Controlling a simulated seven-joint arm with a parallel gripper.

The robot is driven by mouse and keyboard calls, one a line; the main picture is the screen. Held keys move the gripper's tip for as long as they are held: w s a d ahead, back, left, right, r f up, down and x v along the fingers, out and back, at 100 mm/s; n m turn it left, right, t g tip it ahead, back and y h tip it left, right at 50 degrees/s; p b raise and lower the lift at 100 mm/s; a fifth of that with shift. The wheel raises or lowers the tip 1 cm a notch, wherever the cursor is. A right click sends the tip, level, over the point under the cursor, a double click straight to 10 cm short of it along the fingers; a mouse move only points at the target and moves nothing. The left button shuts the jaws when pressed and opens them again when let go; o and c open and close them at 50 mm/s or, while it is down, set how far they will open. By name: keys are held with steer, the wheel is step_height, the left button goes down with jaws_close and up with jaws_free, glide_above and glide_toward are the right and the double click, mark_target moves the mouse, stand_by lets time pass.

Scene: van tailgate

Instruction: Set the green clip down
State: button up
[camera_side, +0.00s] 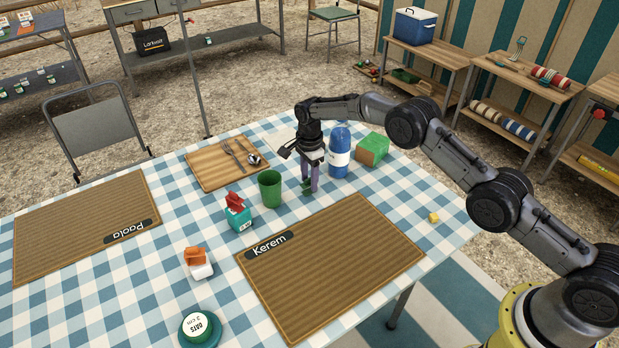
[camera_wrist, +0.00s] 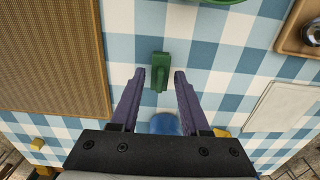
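The green clip (camera_wrist: 160,72) is a small dark green piece on the blue-and-white checked cloth. In the wrist view it lies between my gripper's (camera_wrist: 160,78) two purple fingertips, with a gap on each side. In the side view, my gripper (camera_side: 309,184) points straight down with its fingertips near the cloth. The clip (camera_side: 308,190) shows only partly there, low at the fingertips. My gripper is open and not closed on the clip.
A green cup (camera_side: 270,189) stands just left of my gripper; a blue-and-white bottle (camera_side: 339,158) and green box (camera_side: 372,149) stand to its right. The Kerem placemat (camera_side: 335,265) lies in front, bare. A wooden tray (camera_side: 205,172) with cutlery is behind left.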

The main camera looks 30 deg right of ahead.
steer(key=shift+o, duration=0.4)
step_height(320, 180, up, 12)
steer(key=shift+r, duration=0.2)
